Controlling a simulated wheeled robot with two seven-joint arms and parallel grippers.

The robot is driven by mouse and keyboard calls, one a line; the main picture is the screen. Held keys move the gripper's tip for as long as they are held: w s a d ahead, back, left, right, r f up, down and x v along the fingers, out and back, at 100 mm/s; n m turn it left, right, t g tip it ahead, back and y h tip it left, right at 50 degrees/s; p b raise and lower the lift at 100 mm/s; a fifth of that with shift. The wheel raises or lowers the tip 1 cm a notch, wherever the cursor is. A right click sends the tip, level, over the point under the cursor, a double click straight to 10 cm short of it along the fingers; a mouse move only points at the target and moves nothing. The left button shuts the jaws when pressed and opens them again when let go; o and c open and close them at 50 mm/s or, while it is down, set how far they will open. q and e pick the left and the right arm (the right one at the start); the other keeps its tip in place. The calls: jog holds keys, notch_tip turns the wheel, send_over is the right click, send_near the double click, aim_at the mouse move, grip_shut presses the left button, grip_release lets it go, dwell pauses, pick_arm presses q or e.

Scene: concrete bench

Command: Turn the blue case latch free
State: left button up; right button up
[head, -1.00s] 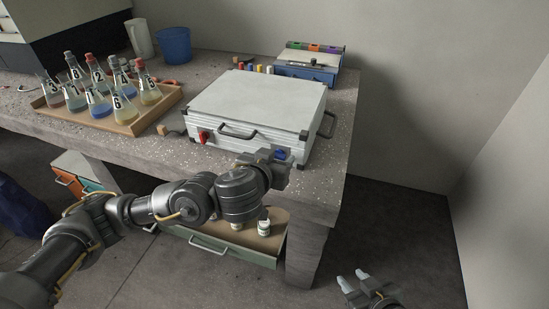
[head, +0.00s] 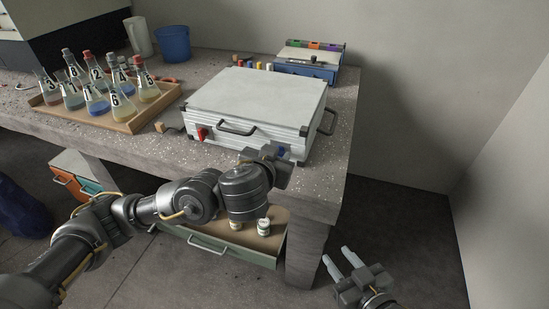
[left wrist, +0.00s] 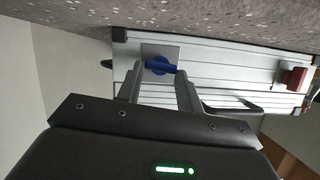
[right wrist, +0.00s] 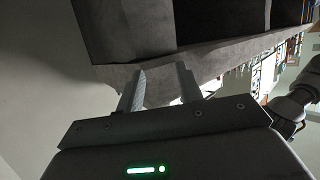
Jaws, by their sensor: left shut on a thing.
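A silver case (head: 258,95) lies closed on the bench, with its latches and front handle (head: 237,128) facing me. The blue latch (head: 281,152) is at the right end of the case front, partly hidden by my left gripper (head: 284,160) in the head view. In the left wrist view the blue latch (left wrist: 160,66) sits between the fingertips of my left gripper (left wrist: 161,72), which is shut on it. A red latch (head: 202,133) is at the other end of the case front. My right gripper (head: 341,257) is open and empty, low beside the bench's right end.
A wooden tray of numbered flasks (head: 134,126) stands at the left of the bench (head: 325,180). A blue cup (head: 174,44) and a blue-fronted box (head: 306,70) stand behind. Below is an open drawer (head: 222,252) with small bottles.

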pick_arm(q)
jog(key=m+b, duration=0.1)
jog(key=m+y+b, duration=0.1)
jog(key=b, duration=0.1)
jog(key=shift+d+f+t, duration=0.25)
jog(key=shift+t, duration=0.05)
pick_arm(e)
jog(key=s+a+r+n+t+y, duration=0.1)
jog(key=a+r+t+y, duration=0.15)
jog(key=r, duration=0.25)
jog(key=a+r+n+t+y, duration=0.1)
jog(key=a+r+t+y, duration=0.1)
jog(key=r+t+y, duration=0.15)
pick_arm(q)
jog(key=shift+s+d+m+y+b, duration=0.1)
jog(key=shift+m+y+b, duration=0.4)
jog(key=shift+m+b, duration=0.3)
jog(key=shift+r+t+b, duration=0.1)
jog(key=shift+t+b, duration=0.25)
jog(key=shift+t, duration=0.05)
pick_arm(e)
jog(key=s+d+r+m+t, duration=0.1)
jog(key=d+r+t, duration=0.2)
jog(key=r+t, duration=0.1)
jog(key=shift+d+r+t, duration=0.2)
jog(key=shift+r+t, duration=0.1)
jog(key=shift+r, duration=0.25)
jog(key=shift+s, duration=0.1)
pick_arm(q)
jog(key=o, duration=1)
